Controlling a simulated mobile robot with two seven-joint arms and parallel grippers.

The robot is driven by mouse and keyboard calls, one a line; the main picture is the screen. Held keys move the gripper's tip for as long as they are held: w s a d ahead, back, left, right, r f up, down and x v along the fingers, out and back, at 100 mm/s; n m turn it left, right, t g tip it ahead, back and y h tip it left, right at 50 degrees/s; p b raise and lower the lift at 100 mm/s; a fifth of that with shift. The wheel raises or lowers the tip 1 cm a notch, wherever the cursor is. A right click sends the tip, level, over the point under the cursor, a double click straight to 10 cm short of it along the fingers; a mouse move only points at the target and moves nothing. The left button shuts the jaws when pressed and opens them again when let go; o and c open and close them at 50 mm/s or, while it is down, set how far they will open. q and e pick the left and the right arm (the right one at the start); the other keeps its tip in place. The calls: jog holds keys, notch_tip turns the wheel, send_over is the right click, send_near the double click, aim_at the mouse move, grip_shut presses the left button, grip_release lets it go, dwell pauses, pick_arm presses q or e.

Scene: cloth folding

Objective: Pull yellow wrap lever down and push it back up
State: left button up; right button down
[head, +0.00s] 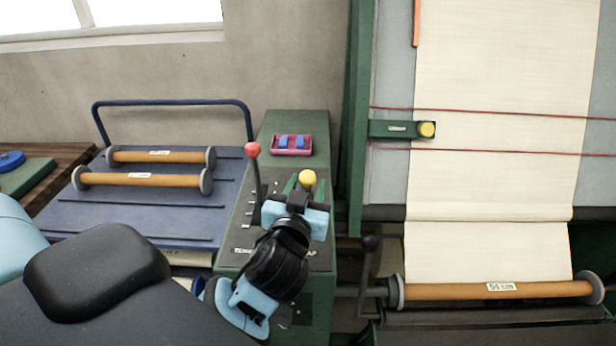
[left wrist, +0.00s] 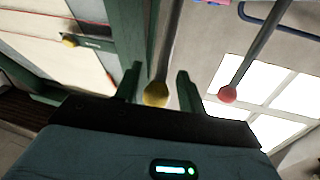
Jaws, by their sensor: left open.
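The yellow-knobbed wrap lever (head: 308,178) stands on the green control console (head: 290,125). My left gripper (head: 301,188) is at the lever, just in front of its knob. In the left wrist view the yellow knob (left wrist: 156,94) sits between the two open green fingers (left wrist: 158,85), nearer the left one. I see a gap to the right finger; whether the left finger touches the knob I cannot tell. The lever's lower part is hidden behind the gripper in the head view. My right gripper is in neither view.
A red-knobbed lever (head: 253,149) stands just left of my gripper; it also shows in the left wrist view (left wrist: 227,94). A pink tray (head: 291,153) with blue pieces lies behind. A blue cart (head: 140,220) with two rollers is left. Cream cloth (head: 500,120) hangs right.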

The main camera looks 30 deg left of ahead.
pick_arm(q)
jog(key=shift+x, duration=1.5)
grip_shut()
jog(key=shift+r, duration=0.15)
